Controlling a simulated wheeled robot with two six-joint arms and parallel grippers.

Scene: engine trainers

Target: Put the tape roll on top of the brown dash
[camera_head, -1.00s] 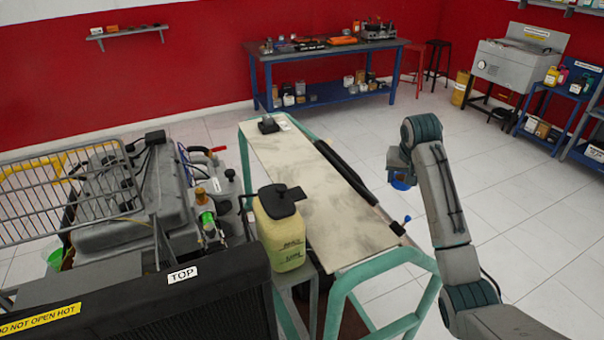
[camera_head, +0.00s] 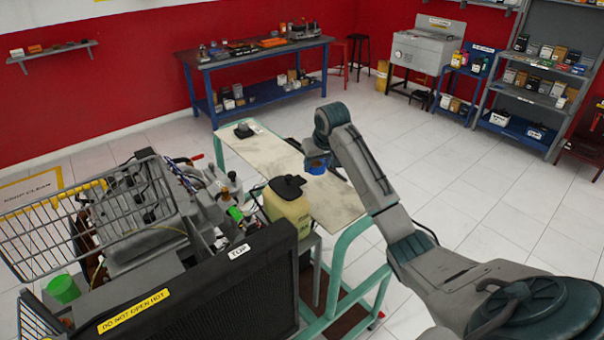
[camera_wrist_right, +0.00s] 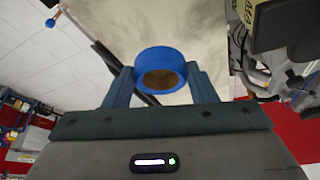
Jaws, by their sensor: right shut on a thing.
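The blue tape roll (camera_head: 317,167) is held by my right gripper (camera_head: 316,159) above the worn beige top (camera_head: 285,180) of the teal-framed stand. In the right wrist view the tape roll (camera_wrist_right: 160,57) sits between the two fingers of my right gripper (camera_wrist_right: 160,76), its brown core facing the camera. The gripper is shut on it, and the beige surface shows beyond. I cannot pick out a clearly brown dash in these frames. My left gripper is not in view.
A yellowish jug (camera_head: 288,207) with a black cap stands left of the beige top. A small dark object (camera_head: 244,130) sits at the top's far end. An engine with a wire cage (camera_head: 70,222) and a black radiator (camera_head: 215,295) fill the left. Open floor lies right.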

